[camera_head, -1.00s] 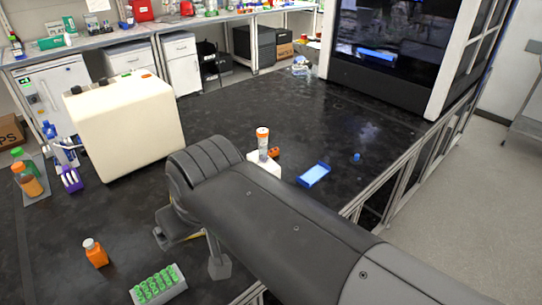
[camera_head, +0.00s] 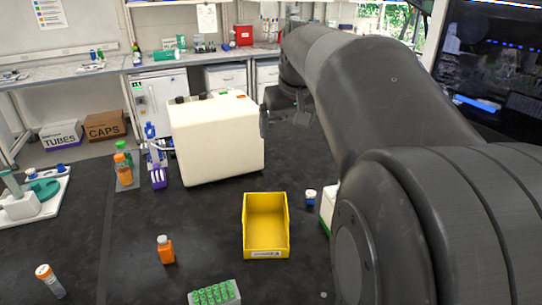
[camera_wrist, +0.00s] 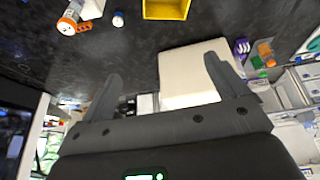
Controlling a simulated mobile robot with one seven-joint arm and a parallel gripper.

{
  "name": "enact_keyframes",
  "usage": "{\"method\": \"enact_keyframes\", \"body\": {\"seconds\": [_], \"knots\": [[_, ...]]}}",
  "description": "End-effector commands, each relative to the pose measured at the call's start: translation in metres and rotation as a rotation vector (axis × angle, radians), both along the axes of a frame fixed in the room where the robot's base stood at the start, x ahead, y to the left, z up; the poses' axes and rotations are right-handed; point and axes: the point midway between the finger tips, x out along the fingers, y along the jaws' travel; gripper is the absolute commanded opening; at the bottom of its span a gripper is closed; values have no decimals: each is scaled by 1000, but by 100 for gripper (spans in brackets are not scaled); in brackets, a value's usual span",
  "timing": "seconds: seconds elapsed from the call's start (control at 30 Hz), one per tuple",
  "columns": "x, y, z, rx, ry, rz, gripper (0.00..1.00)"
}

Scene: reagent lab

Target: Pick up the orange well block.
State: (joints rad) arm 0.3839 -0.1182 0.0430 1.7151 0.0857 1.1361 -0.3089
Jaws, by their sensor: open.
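A small orange block (camera_wrist: 84,27), probably the well block, lies in the upper left of the wrist view, beside a tube with an orange cap (camera_wrist: 66,27) and a white box (camera_wrist: 93,9). In the head view my arm hides that spot, and I cannot see the block there. My gripper (camera_wrist: 162,68) is open and empty, its two fingers spread wide. The block is well outside the fingers, to their upper left. In the head view my gripper (camera_head: 283,117) is raised near the right side of the cream machine.
The cream machine (camera_head: 217,140) stands on the black bench. A yellow bin (camera_head: 266,249), an orange bottle (camera_head: 165,250) and a green-tube rack (camera_head: 214,294) stand nearer. A small blue-and-white vial (camera_head: 310,197) is beside the bin. Bare bench lies around the orange bottle.

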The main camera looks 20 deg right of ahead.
Motion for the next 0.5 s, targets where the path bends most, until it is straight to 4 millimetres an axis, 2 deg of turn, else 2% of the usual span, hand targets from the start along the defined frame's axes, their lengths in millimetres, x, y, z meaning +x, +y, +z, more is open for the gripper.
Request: {"method": "enact_keyframes", "body": {"seconds": [0.03,0.2,0.5], "knots": [[12,-16,-1,2,7,-7,91],[45,-64,-4,6,15,-16,91],[88,-161,-23,18,26,-33,91]]}}
